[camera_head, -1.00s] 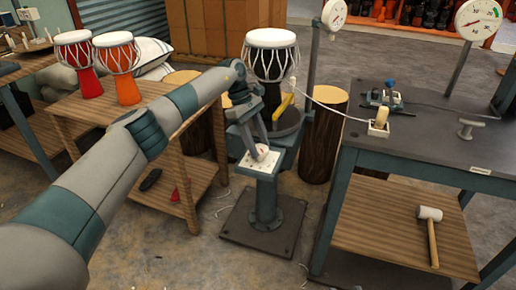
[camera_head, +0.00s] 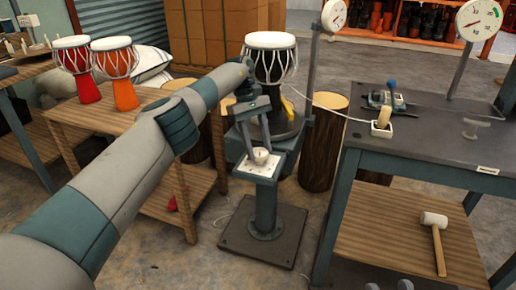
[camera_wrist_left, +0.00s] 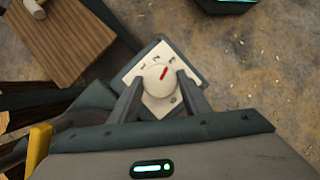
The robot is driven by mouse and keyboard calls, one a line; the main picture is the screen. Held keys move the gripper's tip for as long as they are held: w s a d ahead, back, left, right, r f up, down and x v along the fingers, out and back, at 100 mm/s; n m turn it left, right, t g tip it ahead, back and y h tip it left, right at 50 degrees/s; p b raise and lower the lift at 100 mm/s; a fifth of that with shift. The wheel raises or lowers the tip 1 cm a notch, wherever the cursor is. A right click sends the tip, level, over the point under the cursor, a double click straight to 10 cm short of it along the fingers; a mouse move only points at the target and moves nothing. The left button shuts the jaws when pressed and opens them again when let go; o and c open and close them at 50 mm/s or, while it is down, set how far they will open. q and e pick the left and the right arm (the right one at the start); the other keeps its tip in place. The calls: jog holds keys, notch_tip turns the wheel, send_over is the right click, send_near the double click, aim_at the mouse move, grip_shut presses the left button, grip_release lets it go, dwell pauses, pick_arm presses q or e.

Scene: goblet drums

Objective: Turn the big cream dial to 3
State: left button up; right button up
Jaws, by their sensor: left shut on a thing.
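The big cream dial (camera_wrist_left: 156,80) sits on a pale square plate with small dark marks around it, too small to read surely. A red pointer line on the dial slants to the upper right in the left wrist view. In the head view the dial (camera_head: 260,155) is on top of a teal pedestal (camera_head: 266,205). My left gripper (camera_wrist_left: 158,84) is shut on the dial, one finger on each side; it also shows in the head view (camera_head: 258,150), reaching down from above.
A goblet drum (camera_head: 270,60) stands behind the pedestal. A grey workbench (camera_head: 430,150) with gauges is at the right, with a mallet (camera_head: 435,240) on its lower shelf. Red and orange drums (camera_head: 122,95) stand on a wooden table at the left.

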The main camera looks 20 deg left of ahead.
dwell(0.3)
pick_arm(q)
jog(key=o, duration=1)
jog(key=shift+r, duration=0.15)
